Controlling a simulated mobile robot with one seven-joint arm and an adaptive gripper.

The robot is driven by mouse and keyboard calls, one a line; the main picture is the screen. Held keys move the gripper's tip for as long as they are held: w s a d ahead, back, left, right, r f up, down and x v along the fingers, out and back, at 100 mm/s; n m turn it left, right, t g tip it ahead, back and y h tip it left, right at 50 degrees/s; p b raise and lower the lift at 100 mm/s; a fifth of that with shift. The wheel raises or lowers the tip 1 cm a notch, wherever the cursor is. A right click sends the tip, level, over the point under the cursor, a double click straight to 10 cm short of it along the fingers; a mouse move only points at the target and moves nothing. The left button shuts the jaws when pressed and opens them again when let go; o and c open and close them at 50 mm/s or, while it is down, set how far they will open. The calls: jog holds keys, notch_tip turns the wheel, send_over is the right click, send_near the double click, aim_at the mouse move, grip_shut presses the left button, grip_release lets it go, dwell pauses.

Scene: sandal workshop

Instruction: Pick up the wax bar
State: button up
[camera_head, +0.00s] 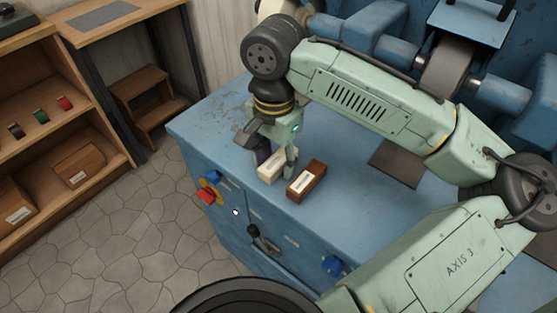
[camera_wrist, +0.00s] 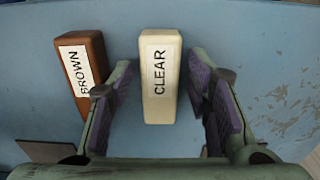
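A cream bar labelled CLEAR (camera_wrist: 160,100) lies on the blue bench top, near its front left edge. It also shows in the head view (camera_head: 269,166). A brown bar labelled BROWN (camera_wrist: 92,50) lies beside it, to the left in the wrist view and to the right in the head view (camera_head: 317,178). My gripper (camera_wrist: 160,88) is open, its purple-padded fingers on either side of the cream bar with gaps visible. In the head view my gripper (camera_head: 274,156) is low over the cream bar and partly hides it.
The blue bench (camera_head: 345,228) has knobs and a lever on its front. A dark flat plate (camera_head: 397,163) lies to the right on its top. Blue machinery (camera_head: 455,65) stands at the back. A wooden shelf (camera_head: 60,110) and step stool (camera_head: 145,100) stand left across the stone floor.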

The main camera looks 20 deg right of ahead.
grip_shut()
dwell(0.3)
jog(key=shift+r, duration=0.1)
